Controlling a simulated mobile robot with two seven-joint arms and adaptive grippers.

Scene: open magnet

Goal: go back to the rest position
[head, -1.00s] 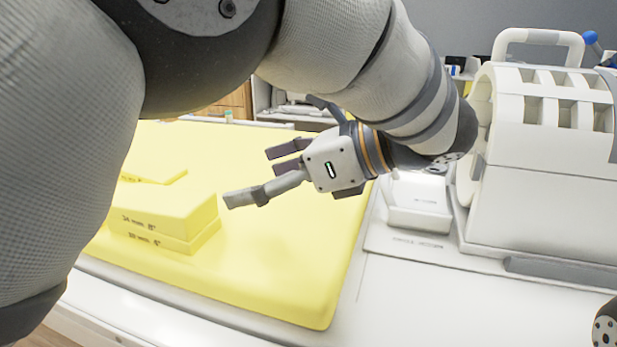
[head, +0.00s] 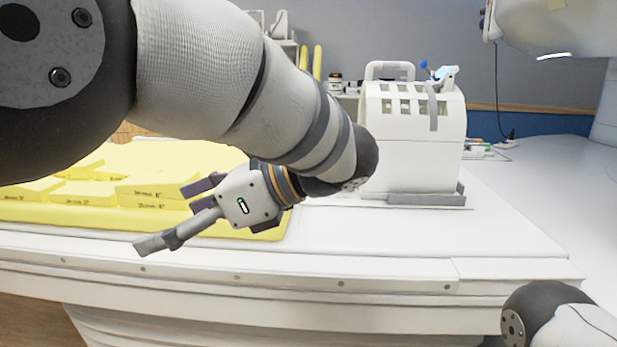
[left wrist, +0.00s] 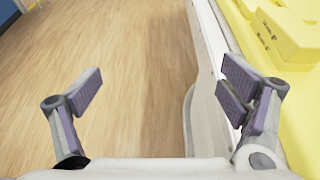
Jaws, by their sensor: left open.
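My left gripper (head: 172,215) is open and empty in the head view, in front of the yellow foam pads and pointing left. In the left wrist view its two fingers (left wrist: 168,98) are spread wide with nothing between them, over the wood floor and beside the table edge. My right gripper is not in view; only part of my right arm shows at the lower right of the head view.
A white table (head: 400,240) bears a yellow mat (head: 262,228) with yellow foam blocks (head: 150,192), which also show in the left wrist view (left wrist: 285,35). A white coil housing (head: 415,150) stands at its back. Wood floor (left wrist: 130,60) lies free beside the table.

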